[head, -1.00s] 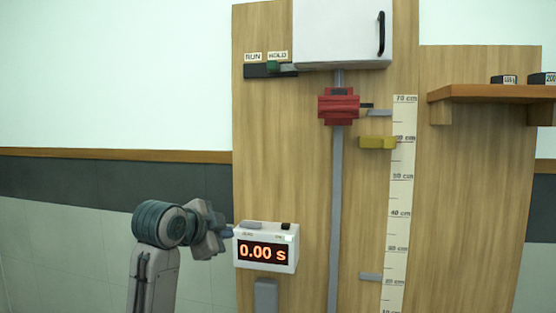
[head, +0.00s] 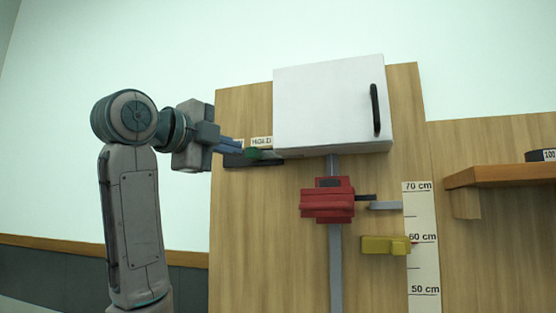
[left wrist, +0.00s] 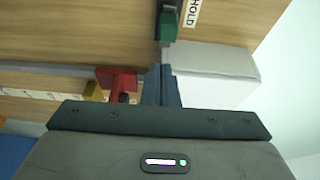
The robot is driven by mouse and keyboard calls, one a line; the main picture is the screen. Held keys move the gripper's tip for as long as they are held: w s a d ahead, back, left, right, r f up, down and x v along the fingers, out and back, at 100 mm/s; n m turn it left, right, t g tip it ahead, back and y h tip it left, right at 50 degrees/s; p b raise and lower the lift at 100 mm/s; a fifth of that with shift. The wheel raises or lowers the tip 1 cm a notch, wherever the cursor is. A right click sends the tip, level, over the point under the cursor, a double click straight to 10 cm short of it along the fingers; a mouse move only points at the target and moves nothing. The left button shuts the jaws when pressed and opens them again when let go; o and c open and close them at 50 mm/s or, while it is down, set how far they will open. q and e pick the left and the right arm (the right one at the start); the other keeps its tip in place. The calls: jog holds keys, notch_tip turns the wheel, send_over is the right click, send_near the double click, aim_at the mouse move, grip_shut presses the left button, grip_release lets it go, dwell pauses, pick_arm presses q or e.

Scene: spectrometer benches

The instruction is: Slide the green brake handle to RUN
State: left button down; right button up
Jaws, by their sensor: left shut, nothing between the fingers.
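The green brake handle (head: 258,154) sits on a dark slide track (head: 236,160) on the wooden board, under the HOLD label (head: 262,141). The RUN label is mostly hidden behind my left gripper (head: 238,148). This gripper is shut and empty, with its blue fingertips just left of the handle in the head view. In the left wrist view, the shut fingers (left wrist: 161,68) end just below the green handle (left wrist: 169,27), beside which the HOLD label (left wrist: 193,12) shows. I cannot tell whether they touch. My right gripper is out of view.
A white cabinet (head: 322,106) with a black handle juts out right of the track. Below it are a red carriage (head: 327,201) on a grey rail, a yellow block (head: 384,245) and a scale strip (head: 421,265). A wooden shelf (head: 505,177) is at right.

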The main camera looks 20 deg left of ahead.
aim_at(253, 147)
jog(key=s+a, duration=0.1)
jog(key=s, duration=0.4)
pick_arm(q)
jog(key=p+x, duration=0.3)
jog(key=r+p+x, duration=0.1)
jog(key=p+x, duration=0.2)
jog(key=shift+w+d+r, duration=0.1)
jog(key=shift+w+r, duration=0.05)
jog(key=shift+w, duration=0.25)
jog(key=shift+w+d, duration=0.2)
jog(key=shift+w, duration=0.3)
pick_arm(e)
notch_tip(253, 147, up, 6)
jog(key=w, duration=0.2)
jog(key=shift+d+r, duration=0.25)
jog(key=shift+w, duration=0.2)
